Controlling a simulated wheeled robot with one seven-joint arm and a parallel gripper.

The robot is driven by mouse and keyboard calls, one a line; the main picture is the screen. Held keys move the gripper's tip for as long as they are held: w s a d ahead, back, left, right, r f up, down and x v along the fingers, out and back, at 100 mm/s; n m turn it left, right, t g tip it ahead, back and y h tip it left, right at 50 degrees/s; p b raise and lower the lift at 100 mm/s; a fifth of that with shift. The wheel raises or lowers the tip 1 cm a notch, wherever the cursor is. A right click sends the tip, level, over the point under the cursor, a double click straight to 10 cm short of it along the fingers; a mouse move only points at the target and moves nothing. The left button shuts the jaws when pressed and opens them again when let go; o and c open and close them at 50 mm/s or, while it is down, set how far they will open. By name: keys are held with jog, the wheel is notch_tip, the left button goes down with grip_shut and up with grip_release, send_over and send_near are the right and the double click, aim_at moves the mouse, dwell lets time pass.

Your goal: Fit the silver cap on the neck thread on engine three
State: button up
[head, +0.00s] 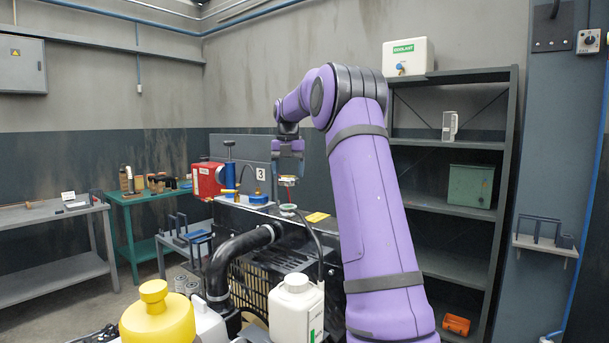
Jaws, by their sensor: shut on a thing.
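My gripper (287,176) hangs over the engine from the purple arm, pointing down. It is shut on the silver cap (287,181), which shows as a small bright disc between the fingertips. Engine three, with a black hose and a grille, stands below; a "3" plate (261,173) is behind it. On the engine top (245,204), a small round neck (288,207) with a greenish-white top shows below the cap. The cap is above the neck and apart from it. The thread itself is too small to make out.
A yellow jug (157,318) and a white bottle (296,308) stand in front of the engine. A black hose (235,247) curves at its left. Shelving (450,145) stands at the right, benches at the left.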

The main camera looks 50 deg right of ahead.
jog(key=shift+f, duration=3.3)
jog(key=shift+f, duration=0.7)
jog(key=m, duration=0.5)
jog(key=shift+a+f, duration=0.1)
jog(key=shift+f, duration=0.05)
jog(key=m, duration=0.5)
jog(key=shift+f+m, duration=0.1)
jog(key=shift+m, duration=0.2)
jog(key=m, duration=0.5)
jog(key=shift+f, duration=0.1)
jog(key=m, duration=0.6)
jog(key=shift+f, duration=0.1)
